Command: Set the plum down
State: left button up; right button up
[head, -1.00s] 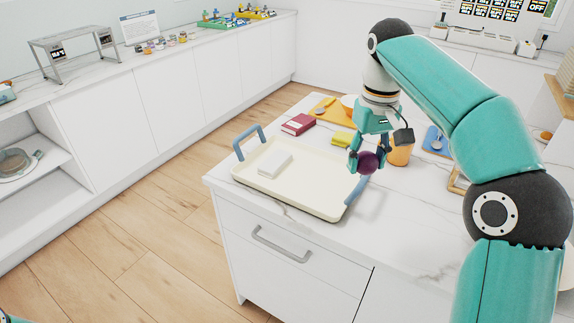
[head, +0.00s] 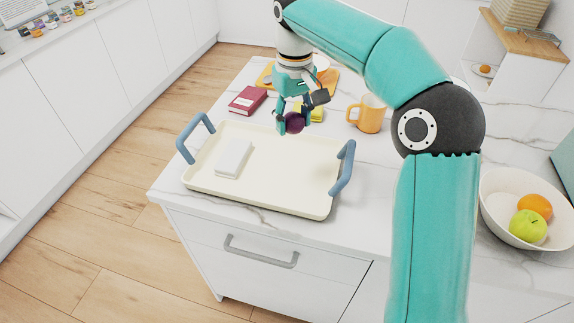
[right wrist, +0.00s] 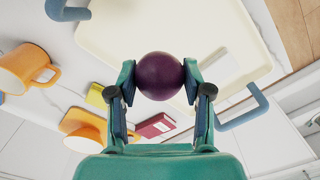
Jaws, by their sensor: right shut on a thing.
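The plum (head: 294,123) is dark purple and round. My right gripper (head: 290,119) is shut on it, holding it over the far right part of the cream tray (head: 270,185). In the right wrist view the plum (right wrist: 160,76) sits between both fingers of my right gripper (right wrist: 160,82), with the tray (right wrist: 120,30) beyond it. The plum looks raised above the tray; the exact gap is hard to tell. My left gripper is not in view.
A white box (head: 233,158) lies on the tray's left half. Blue-grey handles (head: 343,168) rise at the tray's ends. A red book (head: 248,99), a yellow sponge (head: 316,113) and an orange mug (head: 369,113) stand behind it. A fruit bowl (head: 493,212) is at right. The tray's middle is bare.

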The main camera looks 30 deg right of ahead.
aim_at(292, 172)
notch_tip(292, 172, down, 13)
jog(key=shift+f+b, duration=0.2)
jog(key=shift+b, duration=0.3)
jog(key=o, duration=1.2)
notch_tip(292, 172, up, 12)
jog(key=shift+r+p, duration=0.1)
jog(key=shift+p, duration=0.55)
jog(key=shift+a, duration=0.1)
